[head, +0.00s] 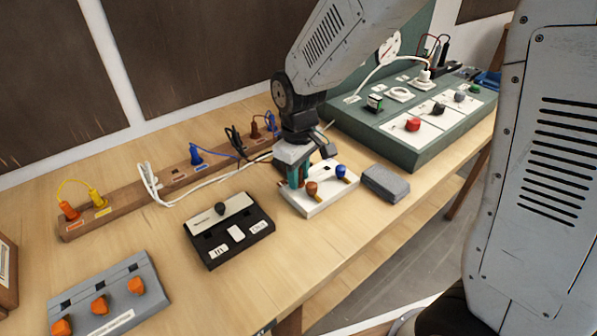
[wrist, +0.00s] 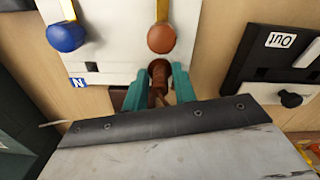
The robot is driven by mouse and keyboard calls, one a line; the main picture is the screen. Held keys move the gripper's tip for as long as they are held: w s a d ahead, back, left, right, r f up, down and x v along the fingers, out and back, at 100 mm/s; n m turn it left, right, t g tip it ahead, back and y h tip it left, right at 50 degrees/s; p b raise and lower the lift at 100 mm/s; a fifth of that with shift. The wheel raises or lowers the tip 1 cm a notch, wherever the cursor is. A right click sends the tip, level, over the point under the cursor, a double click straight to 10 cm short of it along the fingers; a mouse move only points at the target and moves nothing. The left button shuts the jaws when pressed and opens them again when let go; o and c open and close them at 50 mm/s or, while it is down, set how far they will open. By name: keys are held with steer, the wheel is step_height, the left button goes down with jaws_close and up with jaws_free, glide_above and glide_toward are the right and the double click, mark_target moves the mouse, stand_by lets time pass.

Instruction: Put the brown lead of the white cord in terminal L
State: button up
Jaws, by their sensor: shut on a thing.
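The white terminal block (head: 327,200) sits on the bench, with a brown knob (head: 312,188) and a blue knob (head: 341,171). My gripper (head: 298,174) is low at the block's back edge, beside the brown knob. In the wrist view, my gripper's teal fingers (wrist: 157,88) are shut on the brown lead (wrist: 158,76), whose end is right at the block's edge, in line with the brown knob (wrist: 161,38). I cannot tell whether it is inside the opening. An N label (wrist: 77,83) is by the blue knob (wrist: 66,37). The white cord (head: 215,176) runs left along the bench.
A black switch box (head: 229,230) stands left of the block and a grey box (head: 386,183) right of it. A wooden rail (head: 120,203) with coloured plugs is behind. A green test panel (head: 420,147) stands at the back right. Bare bench lies in front.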

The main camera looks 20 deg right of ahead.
steer(key=o, duration=1)
step_height(320, 180, up, 8)
steer(key=shift+f, duration=0.1)
steer(key=shift+m+g, duration=0.6)
steer(key=shift+m, duration=0.3)
steer(key=s, duration=0.1)
steer(key=s+d, duration=0.1)
steer(key=s, duration=0.2)
steer(key=shift+s+d, duration=0.35)
steer(key=s+d+r+m+t, duration=0.1)
steer(key=s+d+r, duration=0.3)
steer(key=s, duration=0.5)
steer(key=s+d+r+m+t, duration=0.1)
steer(key=s+d+r+m, duration=0.3)
steer(key=s, duration=0.5)
steer(key=shift+d+m+t, duration=0.3)
steer(key=shift+d, duration=0.55)
